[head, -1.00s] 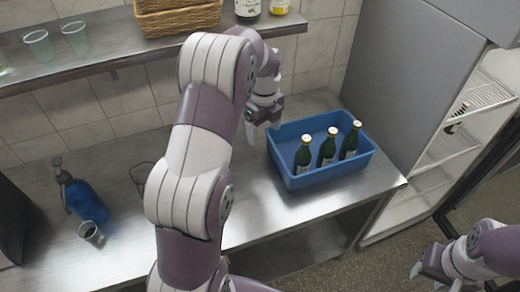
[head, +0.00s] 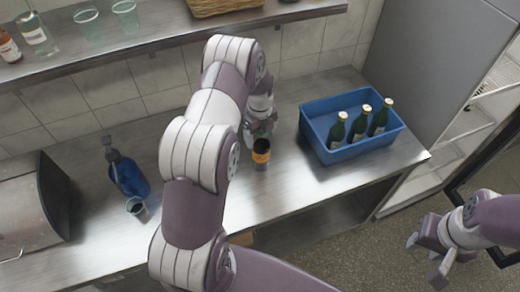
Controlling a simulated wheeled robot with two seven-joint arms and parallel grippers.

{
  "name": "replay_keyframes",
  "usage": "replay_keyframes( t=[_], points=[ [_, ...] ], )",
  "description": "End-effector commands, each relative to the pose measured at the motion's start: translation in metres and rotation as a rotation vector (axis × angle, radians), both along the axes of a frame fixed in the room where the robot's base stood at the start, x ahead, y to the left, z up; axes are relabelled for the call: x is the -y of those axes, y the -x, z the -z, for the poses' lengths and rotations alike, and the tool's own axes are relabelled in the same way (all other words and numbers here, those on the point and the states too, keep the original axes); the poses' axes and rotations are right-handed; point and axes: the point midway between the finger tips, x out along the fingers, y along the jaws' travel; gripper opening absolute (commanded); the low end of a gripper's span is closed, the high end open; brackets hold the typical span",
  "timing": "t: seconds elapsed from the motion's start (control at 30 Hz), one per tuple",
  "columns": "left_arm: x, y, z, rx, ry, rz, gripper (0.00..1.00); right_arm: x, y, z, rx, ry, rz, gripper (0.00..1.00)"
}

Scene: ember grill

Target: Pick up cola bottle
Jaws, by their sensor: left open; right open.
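A dark bottle with an orange band (head: 262,153) stands upright on the steel counter; it may be the cola bottle, but I cannot read its label. My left gripper (head: 262,130) is open, just above and behind the bottle's top in the head view. I cannot tell whether its fingers touch or surround the bottle. Several dark green bottles (head: 362,124) with pale caps, three in view, stand in a blue crate (head: 352,150) to the right. My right gripper (head: 432,258) is open and empty at the lower right, over the floor beyond the counter.
A blue spray bottle (head: 127,178) and a small cup (head: 137,208) stand on the counter at left, beside a metal appliance (head: 28,212). A shelf (head: 160,45) with glasses and bottles runs above. My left arm hides part of the counter; the strip before the crate is clear.

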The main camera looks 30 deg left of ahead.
Motion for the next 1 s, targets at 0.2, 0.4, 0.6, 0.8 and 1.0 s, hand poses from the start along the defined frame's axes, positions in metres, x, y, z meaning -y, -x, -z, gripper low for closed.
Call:
replay_keyframes(
  t=[0.2, 0.4, 0.6, 0.8, 1.0],
  points=[
    [0.000, 0.000, 0.000, 0.000, 0.000, 0.000, 0.17, 0.000, 0.000, 0.000, 0.000, 0.000, 0.000, 0.43],
    [0.000, -0.001, -0.001, 0.001, 0.000, 0.000, 0.00, 0.000, 0.000, 0.000, 0.000, 0.000, 0.000, 0.43],
    [0.000, -0.001, -0.002, 0.002, 0.000, 0.000, 0.00, 0.000, 0.000, 0.002, 0.000, 0.000, 0.000, 0.43],
    [0.000, -0.001, -0.013, 0.004, -0.001, 0.000, 0.00, 0.000, 0.000, 0.011, 0.000, 0.000, 0.000, 0.43],
    [0.000, -0.001, -0.030, 0.003, -0.001, 0.000, 0.00, 0.000, 0.000, 0.021, 0.000, 0.000, 0.000, 0.43]
  ],
)
